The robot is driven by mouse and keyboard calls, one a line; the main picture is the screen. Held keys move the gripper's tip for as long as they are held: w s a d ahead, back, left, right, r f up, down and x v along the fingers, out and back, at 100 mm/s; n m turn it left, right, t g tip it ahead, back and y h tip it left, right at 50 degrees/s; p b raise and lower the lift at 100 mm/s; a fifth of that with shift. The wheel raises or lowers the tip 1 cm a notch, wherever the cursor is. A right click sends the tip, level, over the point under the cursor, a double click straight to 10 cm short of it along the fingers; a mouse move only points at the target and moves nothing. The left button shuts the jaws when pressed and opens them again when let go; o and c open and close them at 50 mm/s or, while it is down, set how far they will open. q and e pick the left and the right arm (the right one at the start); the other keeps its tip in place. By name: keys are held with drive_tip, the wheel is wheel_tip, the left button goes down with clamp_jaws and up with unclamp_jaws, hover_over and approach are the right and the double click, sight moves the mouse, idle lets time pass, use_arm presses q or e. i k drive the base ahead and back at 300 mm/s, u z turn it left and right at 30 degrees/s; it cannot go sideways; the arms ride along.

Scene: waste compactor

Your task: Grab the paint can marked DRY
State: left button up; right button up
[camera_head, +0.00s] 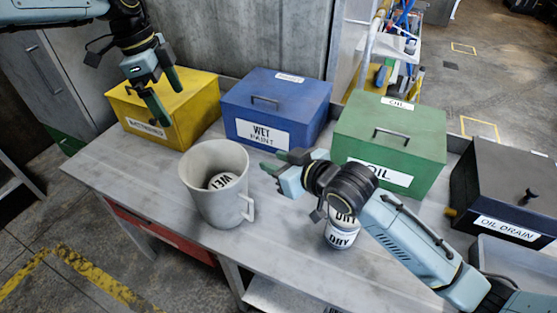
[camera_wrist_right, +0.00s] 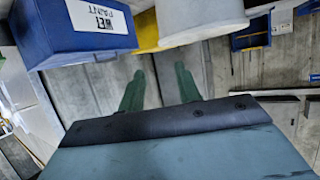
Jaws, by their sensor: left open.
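The white paint can marked DRY (camera_head: 341,238) stands upright on the workbench in the head view. My right arm partly covers it from above, and a second DRY label shows just above the lower one, perhaps on a stacked can. My right gripper (camera_head: 279,167) is left of and behind the can, pointing towards the white bucket. In the right wrist view its green fingers (camera_wrist_right: 160,88) are apart with nothing between them. My left gripper (camera_head: 165,96) is open and empty over the yellow box, far from the can.
A white bucket (camera_head: 208,185) holds a can marked WET (camera_head: 223,181). Behind stand a yellow box (camera_head: 183,122), a blue WET PAINT box (camera_head: 290,95) and a green OIL box (camera_head: 420,148). A dark OIL DRAIN box (camera_head: 507,190) is at right. The bench front (camera_head: 282,252) is clear.

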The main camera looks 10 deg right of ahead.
sight(341, 231)
drive_tip(key=k, duration=1)
